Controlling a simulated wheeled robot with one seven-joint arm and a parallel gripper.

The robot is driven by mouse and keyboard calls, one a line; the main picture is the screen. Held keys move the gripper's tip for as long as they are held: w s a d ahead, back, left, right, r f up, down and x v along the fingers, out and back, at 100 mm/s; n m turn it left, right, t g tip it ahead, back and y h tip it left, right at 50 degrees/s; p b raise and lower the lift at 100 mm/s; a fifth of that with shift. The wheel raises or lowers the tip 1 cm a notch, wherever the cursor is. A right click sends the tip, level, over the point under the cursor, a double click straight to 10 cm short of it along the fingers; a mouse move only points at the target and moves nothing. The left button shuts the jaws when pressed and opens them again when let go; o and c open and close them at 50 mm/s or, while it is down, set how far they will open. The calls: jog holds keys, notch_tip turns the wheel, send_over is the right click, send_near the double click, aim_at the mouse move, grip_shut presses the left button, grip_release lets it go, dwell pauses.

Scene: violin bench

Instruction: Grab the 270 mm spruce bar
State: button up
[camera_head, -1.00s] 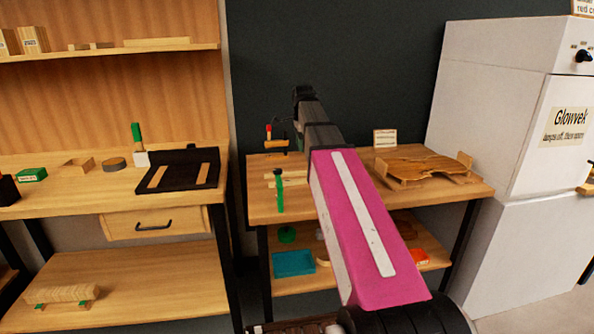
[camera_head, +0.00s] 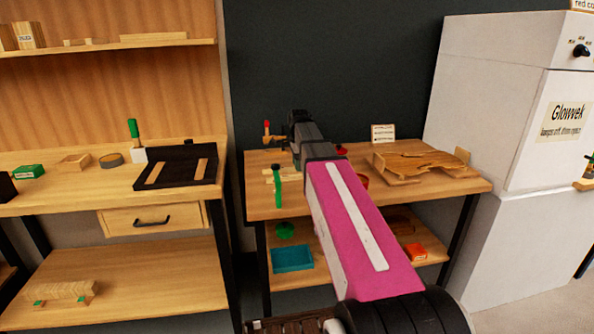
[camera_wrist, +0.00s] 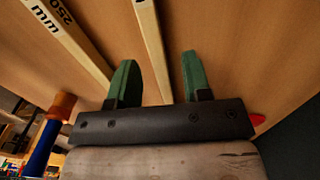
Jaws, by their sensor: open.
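In the wrist view, my gripper (camera_wrist: 158,80) has two green fingers set apart, with nothing held. A pale wooden bar (camera_wrist: 152,45) runs between the fingers in the picture; its label is cut off, so I cannot read its length. A second pale bar (camera_wrist: 78,42) lies to the left and is marked 250 mm. Both bars are over a wooden surface. In the head view, pale bar ends (camera_head: 268,172) show on the middle bench (camera_head: 318,205), left of my arm. I cannot tell which bar is 270 mm.
A green-handled tool (camera_head: 278,187) stands at the bench's front left. A violin-shaped plate in a cradle (camera_head: 425,163) and a small sign (camera_head: 383,133) are to the right. A blue-and-orange tool (camera_wrist: 45,135) shows left in the wrist view. A white cabinet (camera_head: 490,120) stands right.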

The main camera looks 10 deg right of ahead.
jog(key=shift+f, duration=0.5)
grip_shut()
jog(key=shift+r, duration=0.15)
